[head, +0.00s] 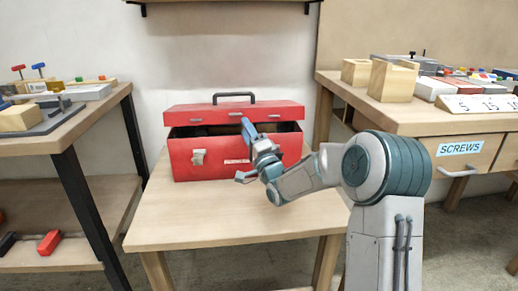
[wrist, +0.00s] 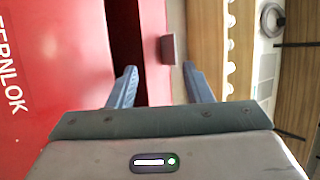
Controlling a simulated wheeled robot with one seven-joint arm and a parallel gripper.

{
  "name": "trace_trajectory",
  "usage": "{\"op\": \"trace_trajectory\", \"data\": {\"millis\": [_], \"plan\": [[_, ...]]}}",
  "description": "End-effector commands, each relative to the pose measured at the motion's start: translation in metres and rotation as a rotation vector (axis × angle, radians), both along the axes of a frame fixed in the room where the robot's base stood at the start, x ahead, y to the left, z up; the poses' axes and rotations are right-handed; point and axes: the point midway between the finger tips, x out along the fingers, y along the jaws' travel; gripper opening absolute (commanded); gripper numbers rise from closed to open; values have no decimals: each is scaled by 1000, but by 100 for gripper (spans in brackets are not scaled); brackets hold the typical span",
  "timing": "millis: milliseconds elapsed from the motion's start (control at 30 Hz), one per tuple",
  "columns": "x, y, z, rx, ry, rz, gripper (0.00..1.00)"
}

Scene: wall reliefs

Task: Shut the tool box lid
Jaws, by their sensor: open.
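The red tool box (head: 228,161) stands on a wooden table in the head view. Its red lid (head: 235,113), with a dark handle on top, is raised a little, with a dark gap between lid and body. My gripper (head: 248,134) is at the box's right front, a blue finger overlapping the lid's front. In the wrist view my gripper (wrist: 160,78) is open, nothing held between its fingers. The box's lettered front (wrist: 45,70) fills the left, beside the dark gap and the lid's red strip (wrist: 154,45). Whether a finger touches the lid, I cannot tell.
The table (head: 230,222) is bare in front of the box. A bench (head: 75,125) with parts stands at the left. A workbench with wooden blocks (head: 393,82) and a drawer labelled SCREWS (head: 460,149) stands at the right. A shelf edge (head: 225,2) is above.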

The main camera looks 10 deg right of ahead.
Motion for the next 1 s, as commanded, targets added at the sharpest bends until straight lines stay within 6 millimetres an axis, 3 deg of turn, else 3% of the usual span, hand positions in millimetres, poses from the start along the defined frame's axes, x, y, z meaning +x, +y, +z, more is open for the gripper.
{"op": "trace_trajectory", "data": {"millis": [400,833,867,1000], "plan": [[-56,-29,-34,0,3,-1,45],[-65,-33,-40,0,2,-1,45],[-65,-33,-40,0,2,-1,40],[-65,-31,-31,-25,11,-10,1]]}}
